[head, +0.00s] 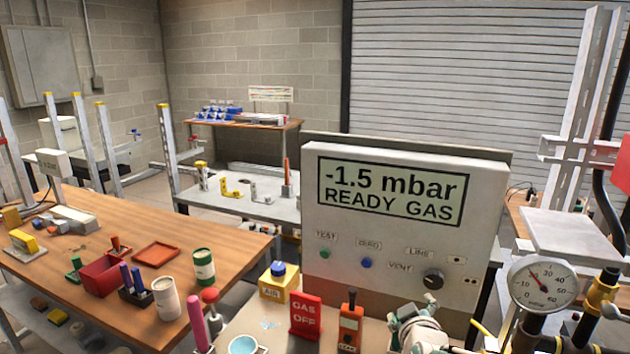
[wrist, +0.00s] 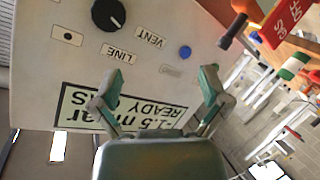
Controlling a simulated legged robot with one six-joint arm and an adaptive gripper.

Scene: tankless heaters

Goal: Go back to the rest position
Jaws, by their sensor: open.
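The white test panel (head: 405,270) stands upright in the middle of the head view. Its display (head: 392,192) reads "-1.5 mbar READY GAS". Below it are a green TEST button (head: 325,253), a blue ZERO button (head: 367,263) and a black knob (head: 433,279). My gripper (head: 418,305) is low in front of the panel, near the knob. In the wrist view my gripper (wrist: 158,100) has its two green fingers spread wide with nothing between them. The panel appears upside down there, with the knob (wrist: 108,14) and blue button (wrist: 185,52) beyond the fingers.
A red GAS OFF sign (head: 306,316), a yellow AIR block (head: 279,283) and an orange handheld tool (head: 350,322) stand left of my gripper. A pressure gauge (head: 543,284) with pipes stands to the right. A wooden bench (head: 215,238) holds cans and trays at left.

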